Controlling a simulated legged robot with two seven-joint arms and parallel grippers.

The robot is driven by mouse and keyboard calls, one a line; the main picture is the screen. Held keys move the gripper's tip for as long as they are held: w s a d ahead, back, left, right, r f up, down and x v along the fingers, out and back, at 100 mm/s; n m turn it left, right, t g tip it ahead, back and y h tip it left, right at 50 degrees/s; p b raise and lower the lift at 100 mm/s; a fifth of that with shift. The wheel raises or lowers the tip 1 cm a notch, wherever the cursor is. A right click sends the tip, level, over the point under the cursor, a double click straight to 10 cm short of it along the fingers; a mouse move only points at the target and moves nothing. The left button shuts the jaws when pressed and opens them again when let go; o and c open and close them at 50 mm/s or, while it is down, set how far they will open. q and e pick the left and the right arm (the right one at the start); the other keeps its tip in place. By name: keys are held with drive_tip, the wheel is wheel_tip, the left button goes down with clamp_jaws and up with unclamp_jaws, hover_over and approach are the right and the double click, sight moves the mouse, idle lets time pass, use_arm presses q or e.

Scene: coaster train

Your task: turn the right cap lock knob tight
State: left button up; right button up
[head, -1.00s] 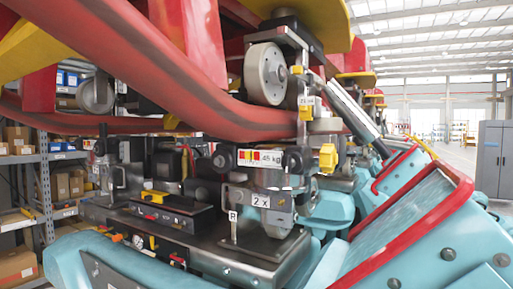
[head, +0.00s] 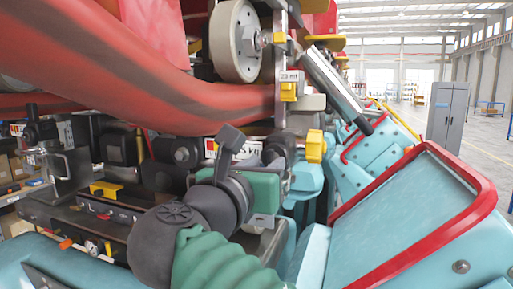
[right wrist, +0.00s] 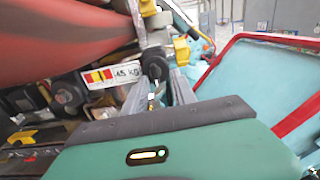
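My right gripper (head: 270,155) reaches in at the lower middle of the head view, with its green body partly hiding the bench. In the right wrist view its two grey fingers (right wrist: 163,88) stand apart. A dark round knob (right wrist: 155,64) shows between and just beyond the fingertips, right of the 45 kg label; I take it for the right cap lock knob. I cannot tell whether the fingers touch it. In the head view the knob (head: 279,147) is partly hidden by my gripper. My left gripper is not in view.
A thick red rail (head: 150,80) crosses above. A pale wheel (head: 235,40) hangs over it. A turquoise car body with a red rim (head: 400,215) fills the right. Open hall floor lies beyond.

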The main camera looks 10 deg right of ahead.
sight(270, 157)
drive_tip(key=w, duration=0.2)
drive_tip(key=w+d+p, duration=0.1)
drive_tip(key=w, duration=0.2)
drive_tip(key=shift+w+f, duration=0.1)
drive_tip(key=shift+f, duration=0.05)
drive_tip(key=shift+w, duration=0.35)
drive_tip(key=shift+s+r, duration=0.2)
drive_tip(key=shift+s, duration=0.3)
drive_tip(key=shift+s+d, duration=0.1)
drive_tip(key=shift+s, duration=0.2)
drive_tip(key=shift+d, duration=0.2)
drive_tip(key=shift+c, duration=0.2)
drive_tip(key=shift+w+d+f, duration=0.1)
drive_tip(key=shift+w+d, duration=0.2)
drive_tip(key=c, duration=0.5)
drive_tip(key=shift+w+f, duration=0.1)
drive_tip(key=shift+w, duration=0.05)
clamp_jaws()
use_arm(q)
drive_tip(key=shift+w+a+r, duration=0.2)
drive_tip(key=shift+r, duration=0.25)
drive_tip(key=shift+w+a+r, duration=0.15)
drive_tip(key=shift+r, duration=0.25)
use_arm(e)
drive_tip(key=shift+a, duration=0.15)
